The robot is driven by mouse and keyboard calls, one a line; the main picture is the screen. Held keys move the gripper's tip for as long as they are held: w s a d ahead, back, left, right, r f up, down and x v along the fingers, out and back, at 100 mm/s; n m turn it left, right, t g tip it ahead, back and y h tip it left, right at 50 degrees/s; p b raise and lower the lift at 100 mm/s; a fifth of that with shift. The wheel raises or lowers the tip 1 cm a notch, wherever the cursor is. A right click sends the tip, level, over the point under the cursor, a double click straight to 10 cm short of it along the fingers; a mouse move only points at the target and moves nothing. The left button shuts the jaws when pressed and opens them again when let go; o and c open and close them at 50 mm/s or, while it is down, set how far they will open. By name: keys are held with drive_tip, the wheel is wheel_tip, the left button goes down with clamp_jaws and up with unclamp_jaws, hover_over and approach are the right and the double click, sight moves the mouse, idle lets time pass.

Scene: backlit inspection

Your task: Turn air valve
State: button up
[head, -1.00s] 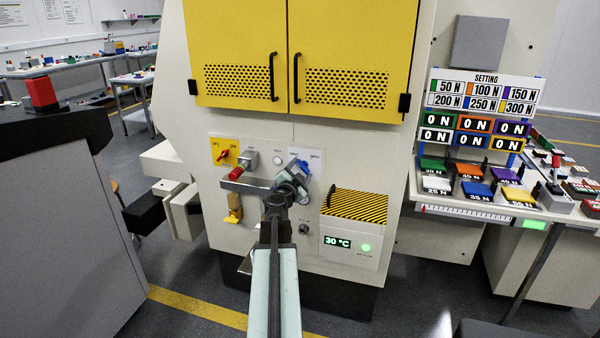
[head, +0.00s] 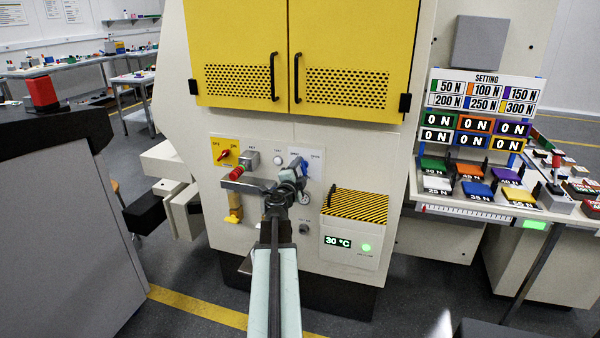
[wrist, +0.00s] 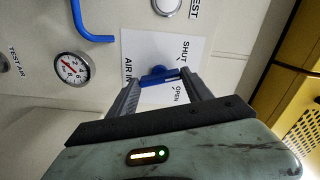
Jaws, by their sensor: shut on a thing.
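The air valve's blue handle (wrist: 158,76) sits on a white label plate (wrist: 140,45) marked AIR IN, SHUT and OPEN. In the wrist view my gripper (wrist: 160,82) has one finger on each side of the handle and is shut on it. The fingers partly hide the handle, and I cannot tell its exact angle against the marks. In the head view my gripper (head: 297,165) reaches the right side of the control panel and covers most of the valve. A little blue (head: 305,167) shows beside the fingers.
A pressure gauge (wrist: 72,70) and a bent blue pipe (wrist: 92,30) are near the valve. A red-ended lever (head: 236,174) and a red switch (head: 224,154) are left of my gripper. A yellow-black striped box (head: 355,204) projects at the lower right.

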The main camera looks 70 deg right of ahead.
drive_tip(key=m, duration=0.6)
drive_tip(key=shift+m, duration=0.3)
drive_tip(key=m, duration=0.6)
idle(0.3)
drive_tip(key=o, duration=1.4)
drive_tip(key=shift+c, duration=0.2)
drive_tip(key=a, duration=0.7)
drive_tip(key=shift+s+a, duration=0.25)
drive_tip(key=shift+a, duration=0.1)
